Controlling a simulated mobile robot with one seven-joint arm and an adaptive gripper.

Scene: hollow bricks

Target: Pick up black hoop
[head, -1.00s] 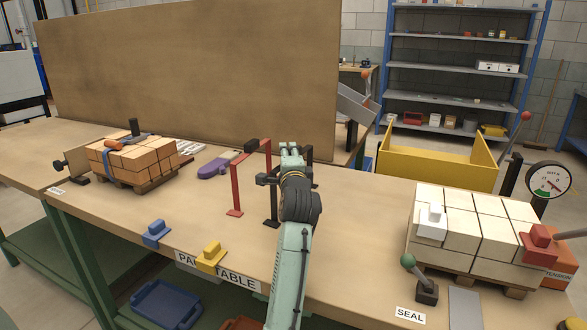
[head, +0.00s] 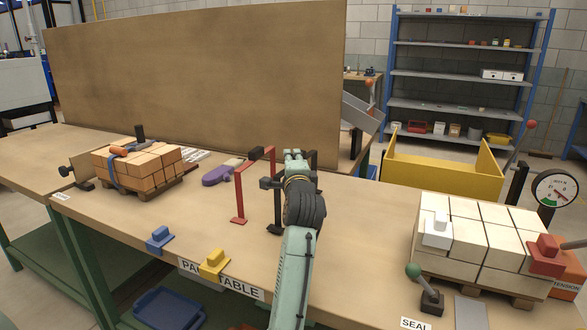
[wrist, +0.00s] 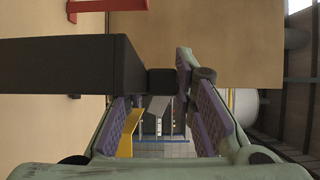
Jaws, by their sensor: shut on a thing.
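The exact contact is hard to see.
A red hoop (head: 239,195) stands just left. A purple tool (head: 217,176) lies behind it. A strapped brick stack (head: 140,165) is at left, a pale brick stack (head: 480,240) at right. Blue (head: 160,238) and yellow (head: 214,264) blocks sit at the front edge. A brown board (head: 190,85) rises behind.

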